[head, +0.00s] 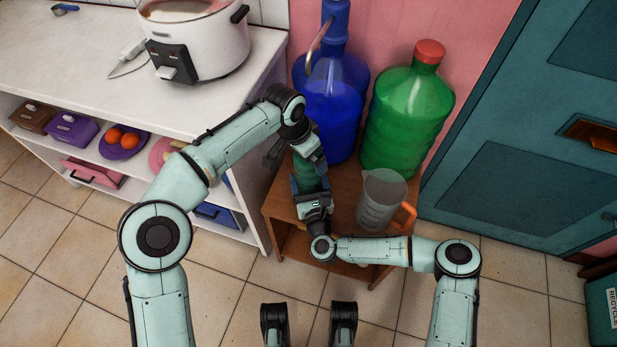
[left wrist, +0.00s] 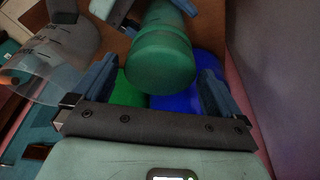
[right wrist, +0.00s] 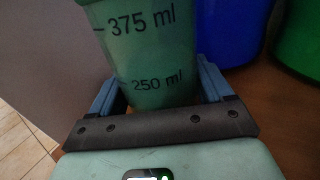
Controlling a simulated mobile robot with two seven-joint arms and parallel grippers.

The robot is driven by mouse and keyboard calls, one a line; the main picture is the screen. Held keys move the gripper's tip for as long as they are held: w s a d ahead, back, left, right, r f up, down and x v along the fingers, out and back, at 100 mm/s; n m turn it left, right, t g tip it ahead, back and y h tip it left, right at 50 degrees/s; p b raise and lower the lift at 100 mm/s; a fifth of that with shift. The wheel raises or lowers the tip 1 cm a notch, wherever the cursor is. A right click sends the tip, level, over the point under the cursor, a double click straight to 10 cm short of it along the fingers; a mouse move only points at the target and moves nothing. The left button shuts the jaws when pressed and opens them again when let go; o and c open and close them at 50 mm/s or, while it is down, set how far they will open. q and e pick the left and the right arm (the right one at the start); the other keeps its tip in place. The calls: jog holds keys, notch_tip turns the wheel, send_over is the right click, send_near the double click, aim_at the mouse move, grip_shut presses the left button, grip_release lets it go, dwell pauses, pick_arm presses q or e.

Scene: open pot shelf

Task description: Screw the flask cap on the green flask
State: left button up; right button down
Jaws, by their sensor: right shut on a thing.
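The green flask (head: 308,178) is upright above the small wooden stand; its 250 ml and 375 ml marks show in the right wrist view (right wrist: 150,55). My right gripper (right wrist: 158,85) is shut on the flask's body. The green flask cap (left wrist: 160,65) shows at the flask's end in the left wrist view and appears to sit on it; how tightly it is seated cannot be told. My left gripper (left wrist: 157,85) is open at the cap, one finger on each side, with visible gaps. In the head view my left wrist hides the cap.
A blue jug (head: 335,100) and a green jug with a red cap (head: 405,120) stand behind on the wooden stand (head: 345,180). A clear measuring jug with an orange handle (head: 382,200) stands close right. The white shelf counter (head: 110,60) with a cooker (head: 200,40) is left.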

pick_arm(q)
jog(key=shift+r, duration=0.1)
jog(key=v, duration=1.2)
jog(key=shift+a, duration=0.1)
pick_arm(e)
grip_release()
jog(key=shift+s, duration=0.1)
pick_arm(q)
jog(key=v, duration=0.1)
jog(key=p+v, duration=0.2)
jog(key=shift+d, duration=0.25)
pick_arm(e)
jog(key=v, duration=1.3)
jog(key=shift+s, duration=0.15)
